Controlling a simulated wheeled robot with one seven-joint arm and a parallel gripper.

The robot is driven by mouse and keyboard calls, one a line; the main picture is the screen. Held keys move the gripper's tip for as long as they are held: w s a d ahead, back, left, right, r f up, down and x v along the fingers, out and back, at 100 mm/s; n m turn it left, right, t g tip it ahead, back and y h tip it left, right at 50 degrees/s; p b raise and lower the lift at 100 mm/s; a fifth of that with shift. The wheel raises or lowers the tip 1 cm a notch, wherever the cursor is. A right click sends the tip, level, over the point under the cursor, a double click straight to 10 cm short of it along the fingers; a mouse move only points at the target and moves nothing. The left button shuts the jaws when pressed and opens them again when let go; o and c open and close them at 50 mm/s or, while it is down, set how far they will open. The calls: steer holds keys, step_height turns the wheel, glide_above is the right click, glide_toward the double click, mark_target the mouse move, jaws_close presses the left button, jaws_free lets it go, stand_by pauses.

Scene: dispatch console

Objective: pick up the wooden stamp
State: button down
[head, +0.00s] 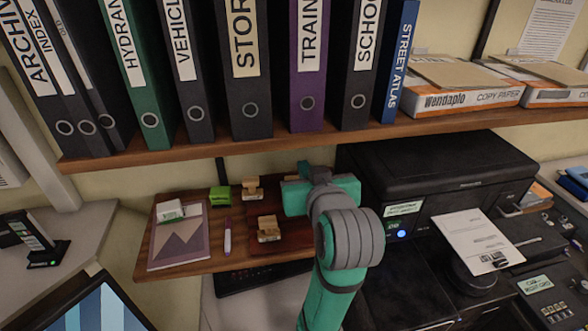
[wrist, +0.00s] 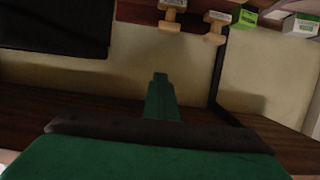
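Several small wooden stamps stand on the brown wooden shelf board. In the head view one wooden stamp (head: 269,229) is near the front and another (head: 252,189) is behind it. Part of a third pale wooden piece (head: 291,178) shows behind my arm.
A green block (head: 220,196), a purple pen (head: 227,236) and a notebook (head: 178,240) with a white-and-green box (head: 170,211) lie left of the stamps. A binder shelf (head: 180,151) overhangs them. A black printer (head: 440,180) stands right of my arm.

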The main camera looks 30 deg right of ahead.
steer(key=shift+s, duration=0.1)
steer(key=c, duration=0.5)
jaws_free()
